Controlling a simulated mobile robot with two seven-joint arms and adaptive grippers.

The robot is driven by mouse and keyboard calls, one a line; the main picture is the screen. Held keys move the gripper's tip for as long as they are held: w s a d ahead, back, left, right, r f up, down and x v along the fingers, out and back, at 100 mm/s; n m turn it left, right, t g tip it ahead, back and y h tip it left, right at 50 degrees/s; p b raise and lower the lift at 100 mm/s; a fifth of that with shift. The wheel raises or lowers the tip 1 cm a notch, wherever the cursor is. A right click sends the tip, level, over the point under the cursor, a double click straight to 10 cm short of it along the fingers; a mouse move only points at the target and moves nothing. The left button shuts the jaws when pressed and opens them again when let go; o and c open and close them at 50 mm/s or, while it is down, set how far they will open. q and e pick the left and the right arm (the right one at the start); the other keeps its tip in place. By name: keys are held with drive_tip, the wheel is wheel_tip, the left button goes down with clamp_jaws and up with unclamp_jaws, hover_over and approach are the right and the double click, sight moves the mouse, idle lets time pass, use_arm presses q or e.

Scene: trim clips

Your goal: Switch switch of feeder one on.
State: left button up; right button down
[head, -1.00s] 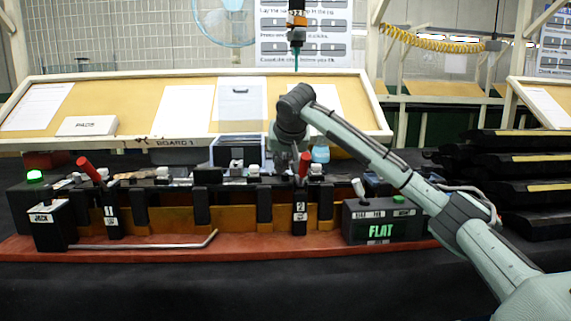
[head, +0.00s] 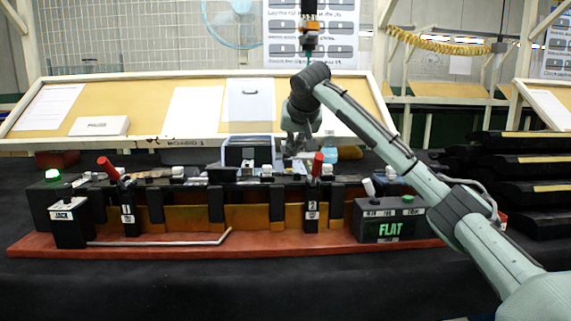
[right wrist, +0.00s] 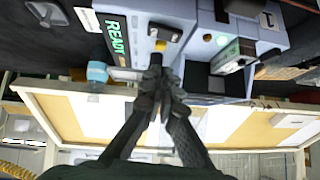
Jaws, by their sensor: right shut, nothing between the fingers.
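The blue-grey feeder marked 1 (right wrist: 268,20) fills the upper part of the right wrist view. A dark panel with green READY text (right wrist: 117,40) is on its left. In the head view, a grey-blue box (head: 248,150), apparently this feeder, stands behind the clip fixture. My right gripper (right wrist: 157,68) is shut and empty. Its fingertips are just below a small yellow part (right wrist: 160,45) on the feeder's face; I cannot tell whether they touch or whether this is the switch. In the head view, my right gripper (head: 296,150) is beside the box's right side. My left gripper is not in view.
The fixture with red levers (head: 107,167) and a FLAT display box (head: 391,222) lies in front on a red base (head: 180,245). A light-blue bottle (head: 330,145) stands right of the gripper. A slanted board (head: 150,95) is behind. Dark bars are stacked at right.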

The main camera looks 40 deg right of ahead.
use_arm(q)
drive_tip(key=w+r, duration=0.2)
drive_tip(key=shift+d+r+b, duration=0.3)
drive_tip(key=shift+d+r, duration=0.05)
use_arm(e)
drive_tip(key=v, duration=0.9)
drive_tip(key=shift+s+r, duration=0.15)
drive_tip(key=shift+s, duration=0.2)
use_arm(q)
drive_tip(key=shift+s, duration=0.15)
